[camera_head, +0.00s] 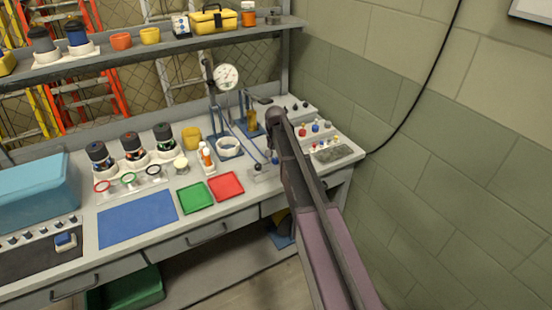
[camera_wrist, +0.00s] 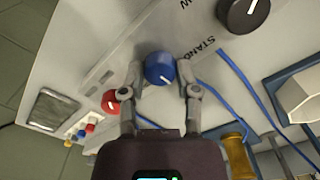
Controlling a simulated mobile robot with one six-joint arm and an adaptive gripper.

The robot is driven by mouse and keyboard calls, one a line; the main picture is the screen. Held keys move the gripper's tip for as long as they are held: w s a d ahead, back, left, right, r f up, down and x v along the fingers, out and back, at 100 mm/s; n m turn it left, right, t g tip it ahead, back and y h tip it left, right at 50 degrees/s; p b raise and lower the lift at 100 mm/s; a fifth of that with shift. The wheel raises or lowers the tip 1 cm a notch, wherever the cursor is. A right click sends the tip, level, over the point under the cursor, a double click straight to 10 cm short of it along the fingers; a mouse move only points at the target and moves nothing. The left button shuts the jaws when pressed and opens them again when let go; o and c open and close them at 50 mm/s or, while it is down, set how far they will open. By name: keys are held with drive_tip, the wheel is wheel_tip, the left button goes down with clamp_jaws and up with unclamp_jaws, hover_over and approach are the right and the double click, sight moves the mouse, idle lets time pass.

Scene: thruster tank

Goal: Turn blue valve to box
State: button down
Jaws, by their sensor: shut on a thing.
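The blue valve (camera_wrist: 159,68) is a round blue knob with a white pointer line, on a pale panel in the wrist view. The pointer line slants toward the picture's lower right. My gripper (camera_wrist: 161,84) has one finger on each side of the knob and is shut on it. Printed letters reading "STAND" (camera_wrist: 196,52) are beside the knob; the rest of the lettering is cut off or unclear.
A black knob (camera_wrist: 243,12) and a red knob (camera_wrist: 110,102) are near the blue one. Blue tubing (camera_wrist: 245,85) runs to the right. In the head view, a gauge (camera_head: 227,77), green tray (camera_head: 194,197) and red tray (camera_head: 226,186) are left of my arm. A wall stands right.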

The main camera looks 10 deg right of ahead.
drive_tip(key=shift+m, duration=0.5)
drive_tip(key=shift+c, duration=1.7)
unclamp_jaws()
drive_tip(key=shift+n, duration=0.5)
